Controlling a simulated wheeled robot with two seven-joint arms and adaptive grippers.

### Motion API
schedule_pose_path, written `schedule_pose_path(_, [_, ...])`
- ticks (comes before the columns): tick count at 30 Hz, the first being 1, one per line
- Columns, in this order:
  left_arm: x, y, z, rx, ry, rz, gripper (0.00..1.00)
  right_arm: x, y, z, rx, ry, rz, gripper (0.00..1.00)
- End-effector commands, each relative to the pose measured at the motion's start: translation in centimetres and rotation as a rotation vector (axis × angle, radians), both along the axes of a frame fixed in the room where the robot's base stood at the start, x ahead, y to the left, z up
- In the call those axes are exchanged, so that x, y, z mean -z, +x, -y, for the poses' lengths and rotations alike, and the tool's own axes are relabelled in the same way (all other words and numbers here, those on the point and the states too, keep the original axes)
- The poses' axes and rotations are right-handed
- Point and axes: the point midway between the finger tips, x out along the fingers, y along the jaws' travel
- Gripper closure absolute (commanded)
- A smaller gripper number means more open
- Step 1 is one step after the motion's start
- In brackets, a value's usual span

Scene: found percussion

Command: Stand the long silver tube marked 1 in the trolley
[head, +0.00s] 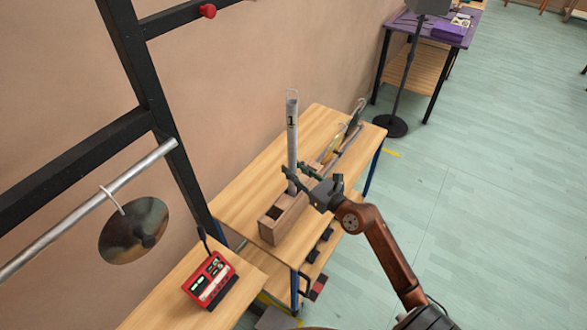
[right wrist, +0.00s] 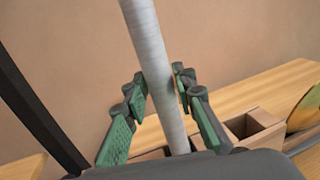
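The long silver tube (head: 292,145), marked 1 and with a wire loop at its top, stands about upright at the wooden holder (head: 290,222). Its foot is hidden behind the holder's wall and my gripper. The holder lies on the wood-topped trolley (head: 240,198). My right gripper (head: 296,172) is around the tube's lower part. In the right wrist view, its green-padded fingers (right wrist: 160,82) flank the tube (right wrist: 150,55). They look parted, with a narrow gap at the right finger. My left gripper is out of view.
A yellow object (head: 332,146) and dark and silver pieces lie farther along the holder. A red device (head: 210,282) sits on the near bench. A black frame with a hanging disc (head: 130,225) stands at left. A stand base (head: 390,125) is beyond. The right-hand floor is clear.

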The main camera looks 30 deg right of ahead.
Motion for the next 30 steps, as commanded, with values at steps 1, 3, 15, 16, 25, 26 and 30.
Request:
schedule_pose_path(1, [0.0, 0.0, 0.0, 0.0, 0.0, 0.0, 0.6, 0.0, 0.0, 0.0, 0.0, 0.0, 0.0, 0.7])
schedule_pose_path(3, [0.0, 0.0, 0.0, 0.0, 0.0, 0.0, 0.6, 0.0, 0.0, 0.0, 0.0, 0.0, 0.0, 0.65])
schedule_pose_path(15, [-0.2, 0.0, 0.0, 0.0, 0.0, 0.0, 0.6, -0.2, -0.3, 0.1, 0.001, 0.0, 0.0, 0.63])
schedule_pose_path(16, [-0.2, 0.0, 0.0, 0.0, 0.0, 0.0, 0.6, -0.2, -0.6, 0.1, 0.001, 0.0, -0.001, 0.63])
schedule_pose_path(25, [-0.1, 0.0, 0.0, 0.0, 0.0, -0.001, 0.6, 0.0, -6.3, 1.0, 0.001, -0.002, -0.005, 0.63])
schedule_pose_path(26, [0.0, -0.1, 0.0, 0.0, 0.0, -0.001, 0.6, 0.0, -6.9, 1.1, 0.001, -0.001, -0.005, 0.63])
schedule_pose_path(30, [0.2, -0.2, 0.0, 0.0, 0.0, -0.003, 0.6, 0.0, -9.3, 1.5, 0.001, -0.002, -0.004, 0.63])
